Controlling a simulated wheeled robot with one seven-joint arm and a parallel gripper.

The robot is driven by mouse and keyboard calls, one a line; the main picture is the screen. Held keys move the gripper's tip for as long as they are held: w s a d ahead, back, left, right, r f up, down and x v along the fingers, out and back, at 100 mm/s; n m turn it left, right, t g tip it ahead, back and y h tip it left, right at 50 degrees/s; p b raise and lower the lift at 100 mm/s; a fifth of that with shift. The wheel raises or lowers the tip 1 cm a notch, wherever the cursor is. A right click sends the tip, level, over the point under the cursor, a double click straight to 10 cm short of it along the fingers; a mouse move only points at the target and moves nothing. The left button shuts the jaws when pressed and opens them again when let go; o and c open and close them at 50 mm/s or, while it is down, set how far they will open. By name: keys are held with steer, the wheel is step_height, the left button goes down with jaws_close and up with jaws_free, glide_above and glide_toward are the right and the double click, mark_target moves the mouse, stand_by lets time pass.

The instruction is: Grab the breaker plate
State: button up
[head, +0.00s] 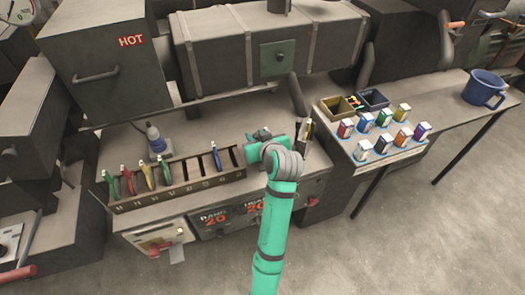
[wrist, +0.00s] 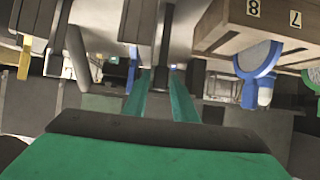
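No part is marked as the breaker plate, and I cannot tell for sure which one it is. A long brown rack (head: 180,193) on the bench holds several upright round plates with coloured handles, among them a blue one (head: 217,160) near its right end.
A blue-grey bottle (head: 155,138) stands behind the rack. A dark upright item (head: 304,132) stands close right of my arm. The hot machine barrel (head: 250,45) overhangs the bench. A side table (head: 363,158) holds coloured boxes and small bins; a blue mug (head: 482,88) stands beyond.

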steer(key=shift+c, duration=0.3)
jaws_close()
stand_by(1.0)
steer(key=shift+r, duration=0.15)
